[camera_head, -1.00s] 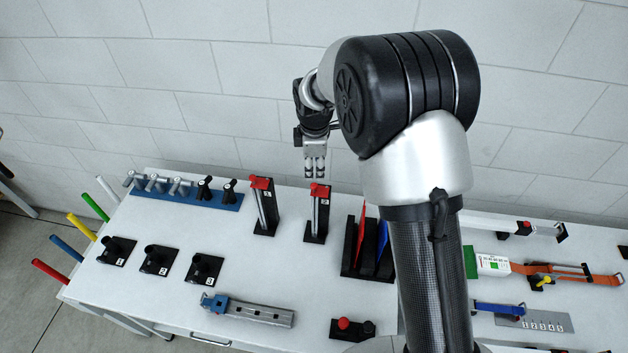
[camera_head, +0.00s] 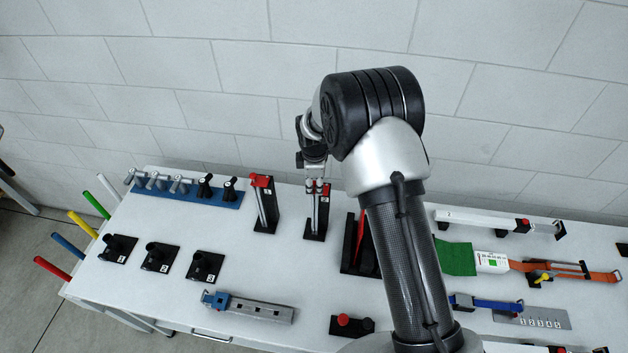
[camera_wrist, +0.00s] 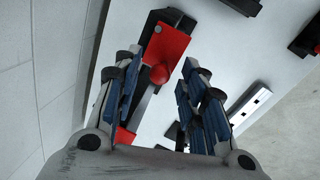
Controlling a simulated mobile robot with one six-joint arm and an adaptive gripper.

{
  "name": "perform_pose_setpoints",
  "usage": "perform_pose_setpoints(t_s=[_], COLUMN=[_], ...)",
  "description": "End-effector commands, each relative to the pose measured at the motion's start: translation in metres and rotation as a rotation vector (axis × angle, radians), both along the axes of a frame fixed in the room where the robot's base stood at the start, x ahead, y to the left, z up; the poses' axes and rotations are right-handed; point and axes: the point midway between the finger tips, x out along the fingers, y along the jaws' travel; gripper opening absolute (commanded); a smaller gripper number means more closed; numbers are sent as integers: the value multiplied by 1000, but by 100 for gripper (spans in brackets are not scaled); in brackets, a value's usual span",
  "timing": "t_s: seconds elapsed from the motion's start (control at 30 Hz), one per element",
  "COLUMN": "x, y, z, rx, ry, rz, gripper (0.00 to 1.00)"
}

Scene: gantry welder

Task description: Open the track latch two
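Two upright track latches with red tops and silver rails on black bases stand near the back of the table. Track latch two (camera_head: 323,222) is the right one, and track latch one (camera_head: 263,205) is to its left. My gripper (camera_head: 317,187) is at the red top of latch two, fingers pointing down; contact cannot be told. In the wrist view the fingers (camera_wrist: 160,105) are apart with nothing clearly held. A red part (camera_wrist: 123,136) beside the left finger seems to be latch two, mostly hidden. The red plate with a red ball (camera_wrist: 160,72) beyond seems to be latch one.
A blue rack (camera_head: 186,197) with several handles stands at the left. A black holder with a red plate (camera_head: 361,240) is close on the right. A metal rail with a blue end (camera_head: 255,309) lies in front. The wall is close behind.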

Motion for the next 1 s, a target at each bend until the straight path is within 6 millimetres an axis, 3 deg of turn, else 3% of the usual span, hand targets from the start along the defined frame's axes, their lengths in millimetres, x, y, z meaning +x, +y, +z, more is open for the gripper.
perform_pose_setpoints(t_s=[0.53,1.0], x=[0,3], y=[0,2], z=[0,-2], rx=[0,0], ry=[0,0], rz=[0,-72], gripper=[0,0])
